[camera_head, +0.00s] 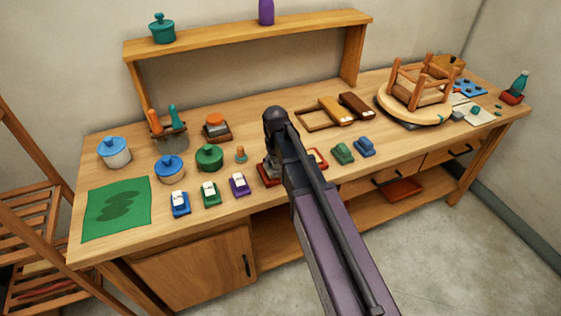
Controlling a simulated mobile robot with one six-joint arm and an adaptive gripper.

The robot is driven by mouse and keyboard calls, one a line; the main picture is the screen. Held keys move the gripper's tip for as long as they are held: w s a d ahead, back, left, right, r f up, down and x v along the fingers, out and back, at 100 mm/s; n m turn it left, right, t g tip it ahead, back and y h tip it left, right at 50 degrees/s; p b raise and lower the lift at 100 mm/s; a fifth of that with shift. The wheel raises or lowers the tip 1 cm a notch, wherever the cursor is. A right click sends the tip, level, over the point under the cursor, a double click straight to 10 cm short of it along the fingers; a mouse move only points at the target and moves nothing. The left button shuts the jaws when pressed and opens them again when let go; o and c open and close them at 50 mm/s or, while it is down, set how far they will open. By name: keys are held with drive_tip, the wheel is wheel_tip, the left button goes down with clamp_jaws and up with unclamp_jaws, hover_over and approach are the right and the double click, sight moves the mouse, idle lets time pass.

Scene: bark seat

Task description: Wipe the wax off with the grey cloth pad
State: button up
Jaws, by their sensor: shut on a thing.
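My gripper (270,150) points down over the front middle of the bench, mostly hidden by my own arm. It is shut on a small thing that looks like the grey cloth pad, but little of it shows. Just below is a small red base (266,175); whether the held thing touches it is unclear. A green mat (92,232) with a dark green smear lies at the left end of the bench. An upturned wooden stool (393,103) rests with its round seat down at the right. I cannot make out which patch is the wax.
Small blocks in blue (180,210), green (211,200) and purple (239,190) stand left of my gripper. Lidded pots, including a green one (209,158), stand behind them. A raised shelf (250,37) spans the back.

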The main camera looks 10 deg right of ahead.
drive_tip(key=shift+s+a, duration=0.2)
drive_tip(key=shift+a, duration=0.45)
drive_tip(key=shift+r, duration=0.15)
drive_tip(key=shift+r+p, duration=2.95)
drive_tip(key=shift+p, duration=0.15)
drive_tip(key=shift+r, duration=0.1)
drive_tip(key=shift+r+p, duration=1.4)
drive_tip(key=shift+p, duration=0.1)
